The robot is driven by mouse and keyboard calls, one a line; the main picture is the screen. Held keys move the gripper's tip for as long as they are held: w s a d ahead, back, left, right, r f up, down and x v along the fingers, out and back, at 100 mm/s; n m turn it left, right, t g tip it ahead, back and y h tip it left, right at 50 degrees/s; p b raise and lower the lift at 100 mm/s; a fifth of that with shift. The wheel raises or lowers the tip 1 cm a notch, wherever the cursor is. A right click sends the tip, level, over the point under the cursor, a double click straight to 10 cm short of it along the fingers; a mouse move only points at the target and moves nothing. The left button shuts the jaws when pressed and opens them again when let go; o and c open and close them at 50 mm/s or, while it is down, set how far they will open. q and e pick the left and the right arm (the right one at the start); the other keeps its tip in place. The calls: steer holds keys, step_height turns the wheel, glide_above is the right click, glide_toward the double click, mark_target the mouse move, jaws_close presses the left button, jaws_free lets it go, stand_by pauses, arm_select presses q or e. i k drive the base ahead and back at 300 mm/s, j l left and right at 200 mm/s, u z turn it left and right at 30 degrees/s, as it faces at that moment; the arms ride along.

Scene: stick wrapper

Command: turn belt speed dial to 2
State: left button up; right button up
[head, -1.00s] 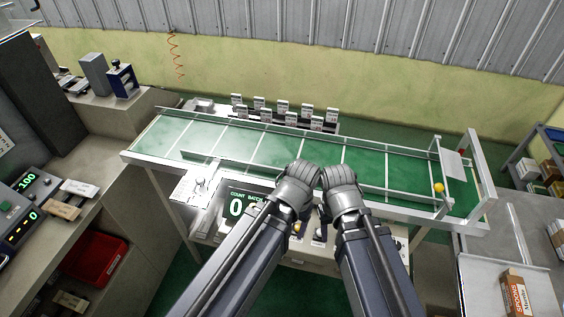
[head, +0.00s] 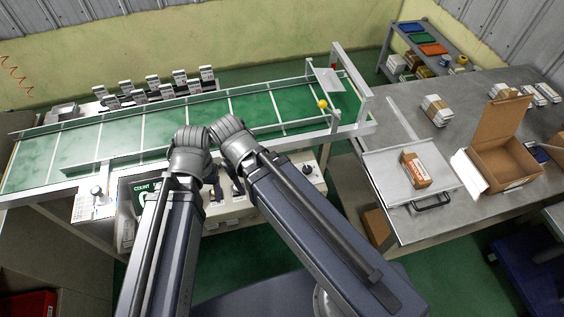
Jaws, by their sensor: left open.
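The control panel (head: 282,182) stands below the near side of the green belt. A round dark knob (head: 307,170) shows at its right end, and another small knob (head: 97,191) stands at its far left. I cannot read any dial markings, so which one is the belt speed dial is unclear. My left gripper (head: 188,150) and right gripper (head: 230,133) are side by side over the panel's middle, near the belt's front rail. My arms cover much of the panel and part of the count display (head: 146,188).
The conveyor belt (head: 210,113) runs behind the panel, with a yellow ball (head: 322,103) near its right end. A row of small white packs (head: 152,84) stands behind it. The right table (head: 440,150) holds a tray (head: 385,178), an orange-white box (head: 414,170) and an open carton (head: 505,150).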

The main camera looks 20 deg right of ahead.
mark_target(308, 170)
steer(key=k+l, duration=0.2)
steer(key=l, duration=0.2)
steer(key=k+l, duration=0.15)
steer(key=l, duration=0.2)
steer(key=k+l, duration=0.2)
steer(key=l, duration=0.2)
steer(key=k+l, duration=0.2)
steer(key=l, duration=0.2)
steer(key=k+l, duration=0.2)
steer(key=l, duration=0.15)
steer(key=k+l+z, duration=0.1)
steer(key=l, duration=0.3)
steer(key=k, duration=0.05)
